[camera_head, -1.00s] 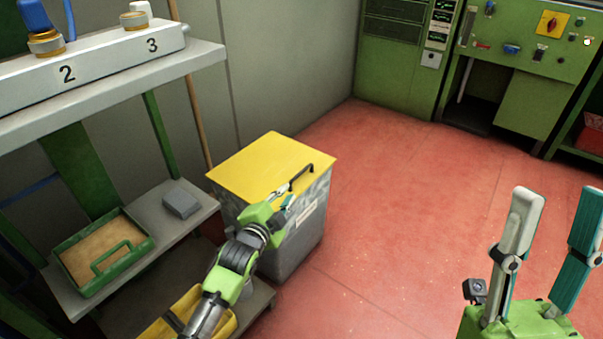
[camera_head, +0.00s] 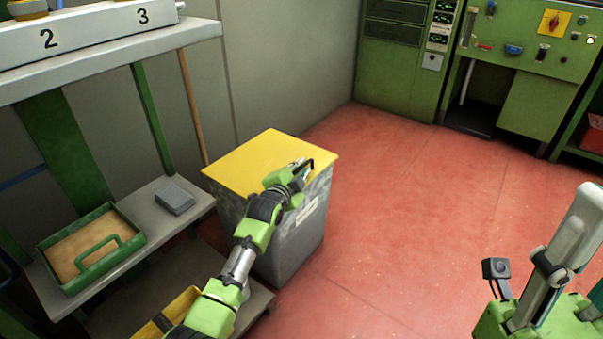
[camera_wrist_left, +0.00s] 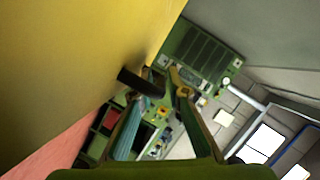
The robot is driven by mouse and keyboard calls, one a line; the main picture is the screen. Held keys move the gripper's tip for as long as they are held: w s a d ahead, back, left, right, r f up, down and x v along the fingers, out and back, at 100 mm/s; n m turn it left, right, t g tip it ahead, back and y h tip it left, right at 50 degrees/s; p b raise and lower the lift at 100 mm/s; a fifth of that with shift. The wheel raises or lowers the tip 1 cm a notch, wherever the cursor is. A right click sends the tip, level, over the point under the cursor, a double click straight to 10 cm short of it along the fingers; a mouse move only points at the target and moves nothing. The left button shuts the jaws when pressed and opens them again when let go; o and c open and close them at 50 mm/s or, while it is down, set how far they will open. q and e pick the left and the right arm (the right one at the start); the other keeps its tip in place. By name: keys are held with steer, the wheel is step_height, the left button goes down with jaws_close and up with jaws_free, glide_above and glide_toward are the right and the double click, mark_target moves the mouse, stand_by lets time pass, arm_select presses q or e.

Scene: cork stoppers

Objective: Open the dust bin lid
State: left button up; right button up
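The dust bin (camera_head: 290,235) is a grey box with a flat yellow lid (camera_head: 255,160). The lid lies shut on it. A black bar handle (camera_head: 309,162) sits at the lid's right edge, partly hidden by my left gripper (camera_head: 301,170). In the left wrist view the lid (camera_wrist_left: 70,60) fills the upper left. The dark handle (camera_wrist_left: 140,82) crosses in front of the fingertips. The fingers of my left gripper (camera_wrist_left: 160,93) are apart; whether they touch the handle is unclear.
A grey shelf unit stands left of the bin, with a green tray (camera_head: 48,278) and a small grey box (camera_head: 175,199) on its shelf. A wall is behind the bin. Green cabinets (camera_head: 400,60) stand at the back. The red floor (camera_head: 400,220) right of the bin is clear.

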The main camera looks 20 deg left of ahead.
arm_select(q)
steer(key=shift+w, duration=0.15)
steer(key=shift+c, duration=0.3)
jaws_close()
steer(key=shift+r+p, duration=0.2)
steer(key=shift+p, duration=0.1)
